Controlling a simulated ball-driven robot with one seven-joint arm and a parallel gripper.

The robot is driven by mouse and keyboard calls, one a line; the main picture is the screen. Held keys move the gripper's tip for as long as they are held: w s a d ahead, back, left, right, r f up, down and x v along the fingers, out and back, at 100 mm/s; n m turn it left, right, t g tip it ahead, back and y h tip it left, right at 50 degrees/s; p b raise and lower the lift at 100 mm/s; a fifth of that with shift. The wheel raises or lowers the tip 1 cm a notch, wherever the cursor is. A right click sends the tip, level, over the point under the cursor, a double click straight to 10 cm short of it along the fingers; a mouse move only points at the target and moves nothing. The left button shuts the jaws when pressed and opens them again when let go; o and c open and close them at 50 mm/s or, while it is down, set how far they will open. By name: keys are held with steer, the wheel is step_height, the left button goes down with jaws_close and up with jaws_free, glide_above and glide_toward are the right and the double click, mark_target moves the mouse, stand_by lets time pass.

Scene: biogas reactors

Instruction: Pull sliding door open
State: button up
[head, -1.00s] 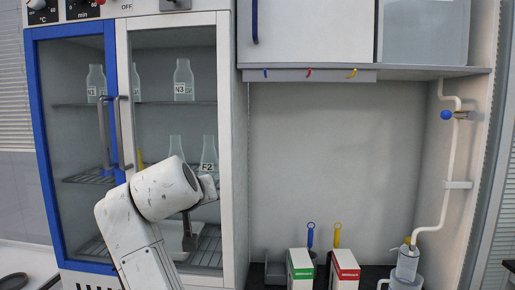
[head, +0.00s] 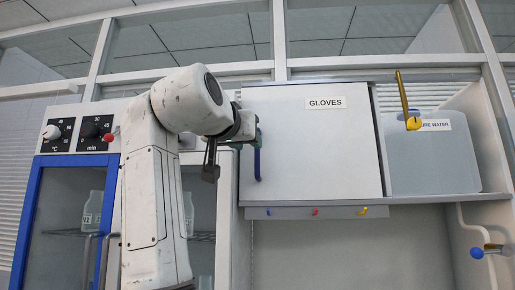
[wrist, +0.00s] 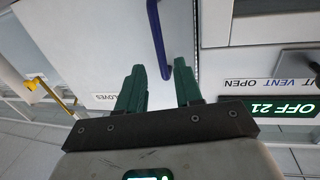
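The white sliding door labelled GLOVES (head: 320,150) covers the wall cupboard's left part. Its blue upright bar handle (head: 257,165) is near its left edge. My gripper (head: 258,138) is at the handle's upper part, partly hidden behind my wrist in the head view. In the wrist view my gripper (wrist: 159,78) has its two green fingers apart. The blue handle (wrist: 157,38) runs between the fingertips there, with a gap to each finger. The door (wrist: 100,60) also shows there. I cannot tell exactly how deep the handle sits between the fingers.
A water container (head: 430,155) stands in the open compartment right of the door. A yellow lever (head: 407,100) shows in front of it. The blue-framed incubator (head: 75,215) with knobs is at left, close to my arm. Coloured hooks (head: 315,211) hang under the cupboard.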

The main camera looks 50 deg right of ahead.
steer(key=p, duration=0.3)
glide_above(257, 174)
steer(key=shift+w+d, duration=0.25)
steer(key=shift+c, duration=0.4)
jaws_close()
